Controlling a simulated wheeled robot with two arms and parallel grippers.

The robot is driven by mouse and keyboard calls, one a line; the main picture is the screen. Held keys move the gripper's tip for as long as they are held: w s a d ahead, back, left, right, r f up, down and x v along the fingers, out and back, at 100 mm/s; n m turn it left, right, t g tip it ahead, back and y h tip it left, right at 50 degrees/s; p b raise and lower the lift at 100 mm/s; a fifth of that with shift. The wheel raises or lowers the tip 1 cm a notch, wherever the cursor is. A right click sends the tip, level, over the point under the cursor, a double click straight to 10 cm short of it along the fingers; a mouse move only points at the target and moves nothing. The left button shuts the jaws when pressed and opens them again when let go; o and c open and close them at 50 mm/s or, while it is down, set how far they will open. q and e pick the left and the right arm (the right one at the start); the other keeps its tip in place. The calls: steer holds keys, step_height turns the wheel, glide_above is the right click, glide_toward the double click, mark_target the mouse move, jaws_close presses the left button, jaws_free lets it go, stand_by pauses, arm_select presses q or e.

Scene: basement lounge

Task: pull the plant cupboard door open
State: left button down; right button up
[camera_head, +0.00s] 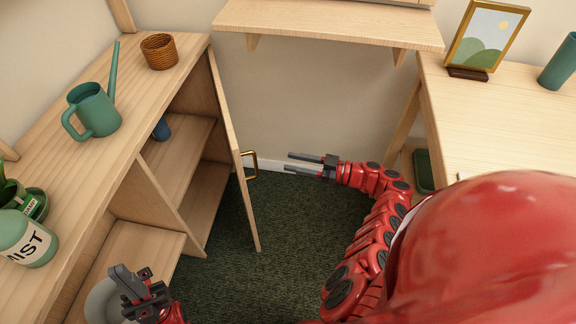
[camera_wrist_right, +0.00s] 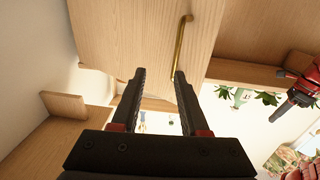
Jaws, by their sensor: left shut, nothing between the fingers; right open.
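The plant cupboard (camera_head: 148,165) stands on the left, with its wooden door (camera_head: 232,150) swung well open in the head view. A brass handle (camera_head: 252,165) sits on the door's outer face. My right gripper (camera_head: 288,163) is open and empty, to the right of the handle and apart from it, pointing toward the door. In the right wrist view the door panel (camera_wrist_right: 140,40) and handle (camera_wrist_right: 183,40) lie beyond the open fingers (camera_wrist_right: 157,78). My left gripper (camera_head: 120,278) is shut and empty at the lower left, in front of the cupboard's lower shelf.
A watering can (camera_head: 95,110), wicker basket (camera_head: 159,51) and mist bottle (camera_head: 27,240) stand on the cupboard top. A blue object (camera_head: 161,129) is inside. A wall shelf (camera_head: 330,24) and a desk (camera_head: 500,115) bound the space. Dark green carpet (camera_head: 280,220) is clear below the door.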

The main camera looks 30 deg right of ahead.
steer(key=s+d+b, duration=0.2)
steer(key=d+b, duration=0.4)
steer(key=shift+s+d, duration=0.2)
steer(key=shift+s, duration=0.2)
stand_by(0.4)
